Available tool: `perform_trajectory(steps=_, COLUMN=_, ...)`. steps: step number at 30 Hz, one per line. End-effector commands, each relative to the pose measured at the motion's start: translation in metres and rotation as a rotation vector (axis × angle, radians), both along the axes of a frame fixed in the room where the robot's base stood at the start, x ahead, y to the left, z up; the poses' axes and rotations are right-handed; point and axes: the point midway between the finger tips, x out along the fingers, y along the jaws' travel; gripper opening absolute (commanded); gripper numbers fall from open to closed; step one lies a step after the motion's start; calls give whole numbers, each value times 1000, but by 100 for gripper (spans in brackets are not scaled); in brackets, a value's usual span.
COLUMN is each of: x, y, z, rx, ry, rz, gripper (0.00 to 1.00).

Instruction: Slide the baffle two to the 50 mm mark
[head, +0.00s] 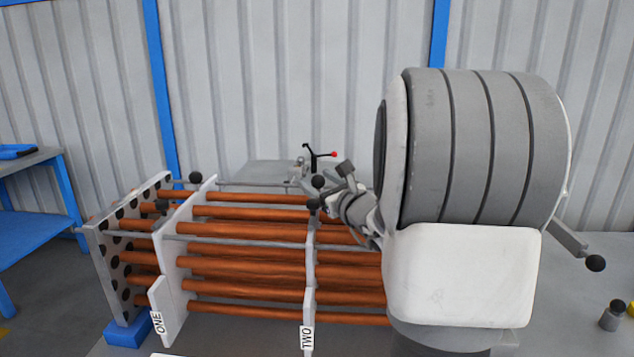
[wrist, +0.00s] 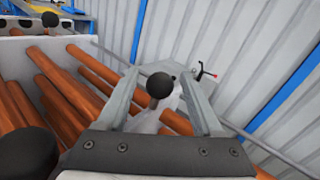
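Baffle two (head: 310,265) is a thin pale upright plate with a "TWO" label, standing across the copper tubes (head: 245,265) at mid-picture in the head view. It has two dark ball knobs at its top. My gripper (head: 338,183) is close by its far knob (head: 318,181), partly hidden by my arm. In the wrist view my gripper (wrist: 160,76) is open, a finger on each side of that dark knob (wrist: 160,85), with gaps on both sides. The near knob (wrist: 28,155) shows large at lower left. I cannot see a 50 mm mark.
Baffle one (head: 174,275), labelled "ONE", stands to the left with its own knobs. A drilled end plate (head: 112,255) stands farther left on a blue block (head: 126,332). A red-tipped black handle (head: 318,156) is behind. A blue table (head: 35,225) is at far left.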

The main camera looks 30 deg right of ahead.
Motion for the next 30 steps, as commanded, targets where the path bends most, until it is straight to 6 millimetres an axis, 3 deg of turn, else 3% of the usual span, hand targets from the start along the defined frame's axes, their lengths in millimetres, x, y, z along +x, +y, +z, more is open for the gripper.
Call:
perform_trajectory(steps=1, x=0, y=0, z=0, rx=0, ry=0, rz=0, gripper=58)
perform_trajectory(steps=11, x=0, y=0, z=0, rx=0, ry=0, rz=0, gripper=0)
perform_trajectory(steps=30, x=0, y=0, z=0, rx=0, ry=0, rz=0, gripper=0)
